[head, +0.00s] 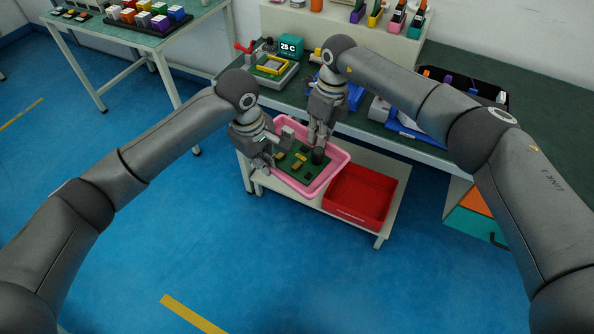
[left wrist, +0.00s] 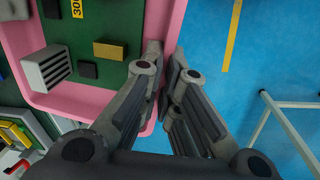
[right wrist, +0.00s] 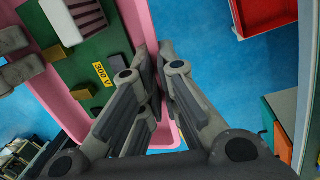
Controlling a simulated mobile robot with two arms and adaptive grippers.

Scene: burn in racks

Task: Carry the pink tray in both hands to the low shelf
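The pink tray (head: 338,166) is at the centre of the head view, over the left part of the low shelf (head: 393,211). It carries a green board (head: 291,173) with yellow and dark parts and a grey finned block (left wrist: 46,68). My left gripper (head: 272,152) is shut on the tray's left rim; the pink rim shows between its fingers in the left wrist view (left wrist: 165,55). My right gripper (head: 316,142) is shut on the opposite rim, also seen in the right wrist view (right wrist: 155,62). I cannot tell whether the tray touches the shelf.
A red tray (head: 346,213) sits on the low shelf just right of the pink tray. The green-topped bench (head: 447,152) stands behind, with devices and a black bin on it. Another table (head: 90,32) is at the upper left. The blue floor in front is clear.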

